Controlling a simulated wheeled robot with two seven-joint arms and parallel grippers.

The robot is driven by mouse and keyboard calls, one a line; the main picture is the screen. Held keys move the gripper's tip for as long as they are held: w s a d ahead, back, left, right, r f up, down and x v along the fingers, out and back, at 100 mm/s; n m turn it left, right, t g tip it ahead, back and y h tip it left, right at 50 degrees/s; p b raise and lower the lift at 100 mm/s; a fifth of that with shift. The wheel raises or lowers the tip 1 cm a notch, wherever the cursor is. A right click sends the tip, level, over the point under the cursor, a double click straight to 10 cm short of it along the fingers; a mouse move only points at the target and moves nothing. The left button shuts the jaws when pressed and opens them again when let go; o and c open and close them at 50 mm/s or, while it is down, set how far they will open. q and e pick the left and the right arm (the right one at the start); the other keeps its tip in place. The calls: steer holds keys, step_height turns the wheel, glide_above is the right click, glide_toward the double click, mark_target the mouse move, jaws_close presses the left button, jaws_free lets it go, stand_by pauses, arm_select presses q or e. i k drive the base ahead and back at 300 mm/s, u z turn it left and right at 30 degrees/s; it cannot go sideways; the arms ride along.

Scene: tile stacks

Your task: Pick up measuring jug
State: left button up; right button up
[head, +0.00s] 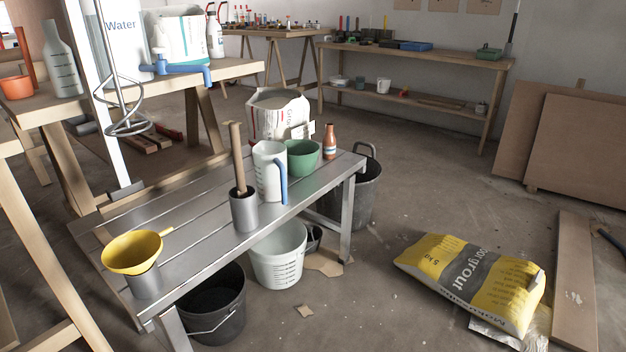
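The measuring jug (267,168) is a tall white jug with a blue handle on its right side. It stands upright near the right end of the slatted metal bench (206,199). A green pot (303,158) stands close on its right, partly behind the handle. A grey metal cylinder (244,212) with a wooden handle sticking up stands close on its front left. Neither of my grippers is in view.
A yellow funnel (133,252) sits on a grey cylinder at the bench's near left end. A brown bottle (330,142) stands at the right end. Buckets (278,262) stand below. A grout bag (470,280) lies on the floor at right. A wire whisk (128,122) hangs at left.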

mark_target(270, 158)
steer(key=z, duration=0.95)
steer(key=i, duration=0.9)
steer(key=u, duration=0.85)
